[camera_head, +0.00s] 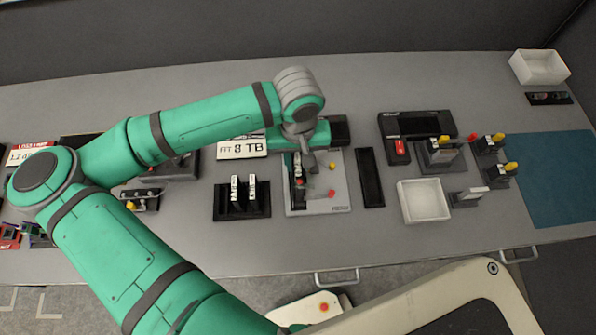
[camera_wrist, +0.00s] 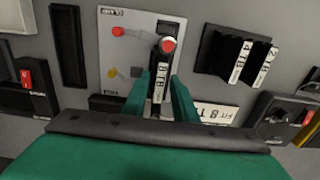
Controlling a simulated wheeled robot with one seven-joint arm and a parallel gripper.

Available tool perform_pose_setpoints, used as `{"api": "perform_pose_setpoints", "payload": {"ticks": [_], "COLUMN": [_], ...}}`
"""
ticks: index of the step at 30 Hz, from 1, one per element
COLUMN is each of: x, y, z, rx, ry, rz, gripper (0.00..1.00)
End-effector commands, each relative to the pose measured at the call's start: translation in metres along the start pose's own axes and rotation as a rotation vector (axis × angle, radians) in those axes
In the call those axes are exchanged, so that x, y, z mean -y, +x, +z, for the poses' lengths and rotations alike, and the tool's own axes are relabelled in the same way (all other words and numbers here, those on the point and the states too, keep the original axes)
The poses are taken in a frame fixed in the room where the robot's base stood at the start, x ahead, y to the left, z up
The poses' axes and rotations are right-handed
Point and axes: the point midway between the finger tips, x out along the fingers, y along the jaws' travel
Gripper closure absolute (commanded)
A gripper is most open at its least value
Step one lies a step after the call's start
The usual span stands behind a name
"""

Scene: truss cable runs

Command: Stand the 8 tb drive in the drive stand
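The 8 TB drive (camera_wrist: 160,84) is dark with a white label and lies between the two fingers of my gripper (camera_wrist: 161,88) in the wrist view. I cannot tell whether the fingers touch its sides. In the head view my gripper (camera_head: 306,163) is low over a light grey plate (camera_head: 325,203), where the drive is mostly hidden. A dark piece with a red round top (camera_wrist: 168,44) stands at the drive's far end. The black drive stand (camera_head: 228,212) is left of the plate and holds two white-labelled drives, marked 4 TB (camera_wrist: 239,62) and 2 TB (camera_wrist: 262,65).
A "FIT 8 TB" sign (camera_head: 242,149) lies behind the stand. The plate carries a red knob (camera_head: 333,194) and a yellow one (camera_head: 332,166). A black tray (camera_head: 370,178), a white bin (camera_head: 423,202) and several yellow-tipped devices are to the right. The front table strip is clear.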

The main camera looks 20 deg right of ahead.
Motion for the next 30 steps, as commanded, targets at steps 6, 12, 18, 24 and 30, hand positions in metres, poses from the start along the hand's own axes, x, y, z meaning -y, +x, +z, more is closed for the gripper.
{"api": "perform_pose_setpoints", "payload": {"ticks": [6, 12, 18, 24, 30], "x": [0.000, 0.000, 0.000, 0.001, 0.002], "y": [0.001, 0.001, 0.000, -0.008, -0.017], "z": [0.000, 0.000, 0.000, -0.001, -0.001], "rx": [0.000, 0.000, -0.001, -0.001, -0.002], "ry": [0.000, 0.000, 0.000, -0.002, -0.003], "rz": [0.000, 0.000, 0.000, 0.000, 0.000], "gripper": [0.74, 1.00, 1.00, 1.00, 1.00]}}
